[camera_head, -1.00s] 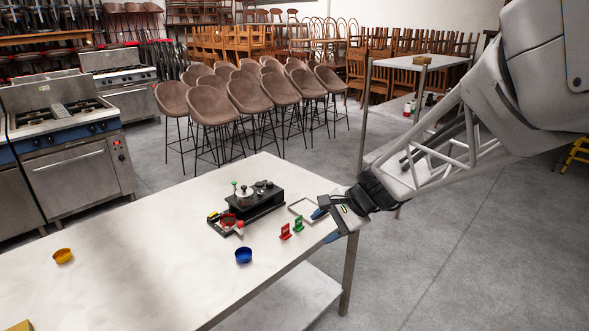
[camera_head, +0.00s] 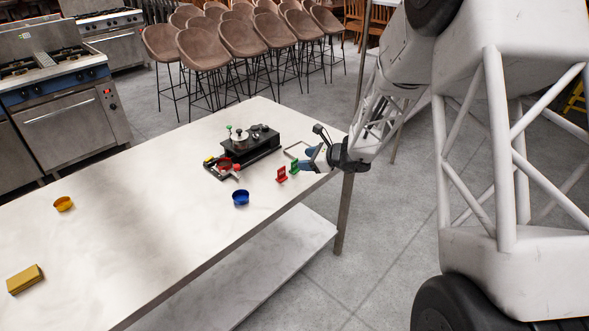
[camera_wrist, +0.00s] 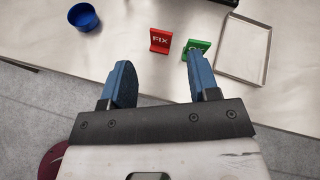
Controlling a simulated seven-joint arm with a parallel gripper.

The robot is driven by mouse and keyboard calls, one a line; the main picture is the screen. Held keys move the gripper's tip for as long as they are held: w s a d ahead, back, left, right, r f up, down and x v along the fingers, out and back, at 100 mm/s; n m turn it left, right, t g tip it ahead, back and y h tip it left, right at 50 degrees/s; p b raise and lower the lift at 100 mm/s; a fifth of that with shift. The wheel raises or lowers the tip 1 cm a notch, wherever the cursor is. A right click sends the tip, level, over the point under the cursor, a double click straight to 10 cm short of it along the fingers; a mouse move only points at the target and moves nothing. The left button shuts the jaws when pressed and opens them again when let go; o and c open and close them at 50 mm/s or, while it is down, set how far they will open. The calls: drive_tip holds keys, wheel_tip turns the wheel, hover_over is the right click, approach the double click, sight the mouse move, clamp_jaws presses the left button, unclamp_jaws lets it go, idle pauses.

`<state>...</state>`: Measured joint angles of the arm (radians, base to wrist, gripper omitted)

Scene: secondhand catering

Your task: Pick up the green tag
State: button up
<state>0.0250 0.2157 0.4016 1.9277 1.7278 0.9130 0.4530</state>
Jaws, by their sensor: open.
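The green tag (camera_head: 295,167) stands on the pale tabletop (camera_head: 150,215) near its right end, just right of a red tag (camera_head: 281,174). In the wrist view the green tag (camera_wrist: 203,44) reads "OK" in part and the red tag (camera_wrist: 160,41) reads "FIX". My gripper (camera_head: 312,160) is at the table's right end, beside the green tag. In the wrist view my gripper (camera_wrist: 158,75) is open and empty, with its two blue fingers apart. The right fingertip overlaps the lower part of the green tag; I cannot tell if they touch.
A shallow metal tray (camera_wrist: 243,48) lies right of the green tag. A blue bowl (camera_head: 240,197) is to the left, and a black device (camera_head: 252,145) stands behind. The table middle is clear.

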sight(295, 165)
drive_tip(key=w+f+m, duration=0.1)
drive_tip(key=w+f, duration=0.1)
drive_tip(key=w+d+f+m+t, duration=0.1)
drive_tip(key=w+f, duration=0.1)
drive_tip(key=f, duration=0.1)
drive_tip(key=w+f+m+t, duration=0.1)
drive_tip(key=f+m, duration=0.1)
drive_tip(key=shift+w+d+f+h, duration=0.2)
drive_tip(key=shift+w+h, duration=0.2)
drive_tip(key=shift+a, duration=0.1)
drive_tip(key=shift+x, duration=1.25)
drive_tip(key=shift+w, duration=0.1)
drive_tip(key=shift+x, duration=2.55)
drive_tip(key=c, duration=0.7)
